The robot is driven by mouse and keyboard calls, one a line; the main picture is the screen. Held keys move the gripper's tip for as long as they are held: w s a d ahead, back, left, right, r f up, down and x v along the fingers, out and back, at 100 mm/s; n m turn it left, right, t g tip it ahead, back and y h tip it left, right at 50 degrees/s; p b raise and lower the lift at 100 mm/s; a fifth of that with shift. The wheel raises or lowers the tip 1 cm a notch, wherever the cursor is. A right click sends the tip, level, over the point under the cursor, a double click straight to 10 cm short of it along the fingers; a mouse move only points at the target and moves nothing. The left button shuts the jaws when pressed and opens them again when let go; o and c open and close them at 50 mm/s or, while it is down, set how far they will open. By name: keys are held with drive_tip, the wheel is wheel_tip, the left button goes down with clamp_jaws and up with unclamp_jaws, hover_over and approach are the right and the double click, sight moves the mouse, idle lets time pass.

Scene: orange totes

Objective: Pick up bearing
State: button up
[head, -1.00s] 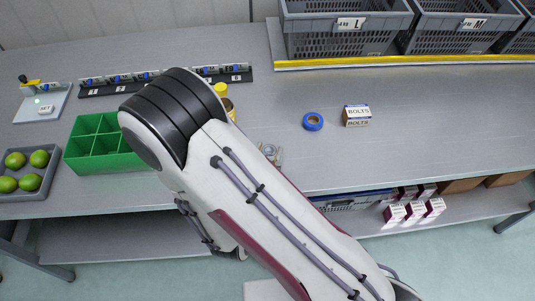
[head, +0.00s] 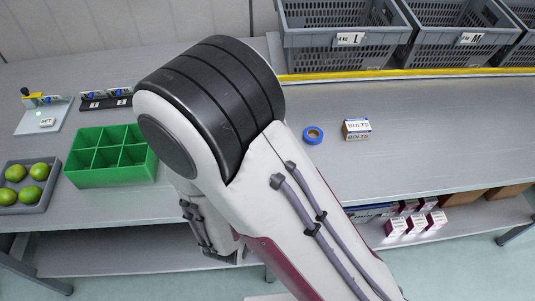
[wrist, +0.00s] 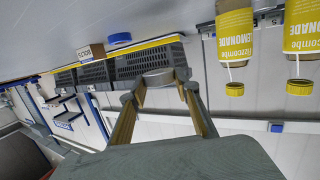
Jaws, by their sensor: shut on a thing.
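In the wrist view, my gripper (wrist: 158,85) is closed on a grey metal ring, the bearing (wrist: 158,76), which sits between its two fingertips. In the head view, my arm's large white and black link covers the middle of the table, so my gripper and the bearing are hidden there.
A green divided tray (head: 79,179) and a grey tray of green fruit (head: 50,205) stand at left. A blue tape roll (head: 313,135) and a bolts box (head: 356,129) lie right of my arm. Lemonade bottles (wrist: 236,35) stand near my gripper. Grey crates (head: 340,52) are behind.

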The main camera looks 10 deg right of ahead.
drive_tip(key=shift+r, duration=0.65)
drive_tip(key=shift+w, duration=0.1)
idle(0.5)
drive_tip(key=shift+x, duration=0.75)
drive_tip(key=w+d+r+n+t+y, duration=0.1)
drive_tip(key=w+d+r+n+y, duration=0.3)
drive_tip(key=w+d, duration=0.7)
drive_tip(key=shift+w+r+y, duration=0.9)
drive_tip(key=shift+w+y, duration=0.1)
drive_tip(key=shift+w, duration=0.55)
drive_tip(key=shift+a, duration=0.1)
